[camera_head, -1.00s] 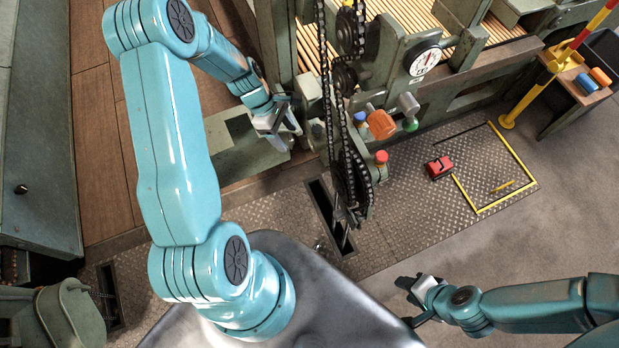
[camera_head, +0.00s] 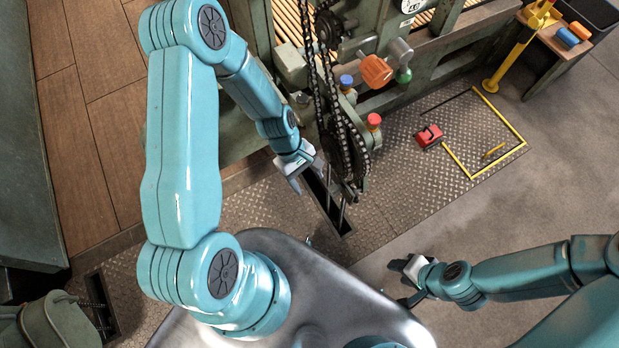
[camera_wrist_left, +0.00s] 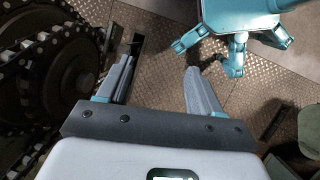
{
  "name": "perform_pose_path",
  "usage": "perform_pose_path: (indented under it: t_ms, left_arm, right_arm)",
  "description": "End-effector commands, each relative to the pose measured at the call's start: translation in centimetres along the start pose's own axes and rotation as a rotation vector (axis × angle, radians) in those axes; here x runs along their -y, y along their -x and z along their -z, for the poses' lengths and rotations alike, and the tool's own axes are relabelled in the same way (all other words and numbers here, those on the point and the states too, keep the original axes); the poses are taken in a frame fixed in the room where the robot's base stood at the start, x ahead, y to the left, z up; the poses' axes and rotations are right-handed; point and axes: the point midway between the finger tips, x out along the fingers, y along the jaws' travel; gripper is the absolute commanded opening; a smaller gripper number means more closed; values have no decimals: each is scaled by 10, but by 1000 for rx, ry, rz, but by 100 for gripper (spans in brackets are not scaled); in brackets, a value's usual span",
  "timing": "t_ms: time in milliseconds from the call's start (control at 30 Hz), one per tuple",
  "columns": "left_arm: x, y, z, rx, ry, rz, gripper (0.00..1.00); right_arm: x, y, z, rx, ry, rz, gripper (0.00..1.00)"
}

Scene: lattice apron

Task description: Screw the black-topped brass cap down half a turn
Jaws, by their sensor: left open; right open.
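My left gripper (camera_head: 306,178) is open, left of the chain drive and above the near end of the machine. In the left wrist view its two fingers (camera_wrist_left: 160,68) are spread with nothing between them, over patterned metal floor. My right gripper (camera_head: 400,283) is open and empty at the lower right, above the grey floor.
The chain (camera_head: 342,140) hangs close to the right of my left gripper, above a dark floor slot (camera_head: 328,207). Blue, red, orange and green knobs (camera_head: 376,70) stick out of the machine. A red block (camera_head: 428,136) lies on the floor plate.

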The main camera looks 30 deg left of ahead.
Motion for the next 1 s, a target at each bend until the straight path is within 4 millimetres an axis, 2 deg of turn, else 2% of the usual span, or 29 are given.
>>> perform_pose_path:
  t_ms: [33,100,300,767,867,1000]
  left_arm:
    - [4,-13,-5,0,-48,9,65]
    - [7,-22,-11,-3,-107,15,65]
    - [15,-39,-24,-9,-235,25,65]
    - [18,-43,-29,-12,-278,27,65]
    - [21,-46,-34,-17,-331,27,65]
    - [32,-54,-48,-33,-505,25,65]
  right_arm:
    - [-3,-8,0,0,0,0,43]
    - [-4,-12,0,0,0,0,43]
    - [-7,-18,0,0,0,0,43]
    - [-7,-19,0,0,0,0,43]
    - [-7,-19,0,0,0,0,43]
    - [-7,-19,0,0,0,0,43]
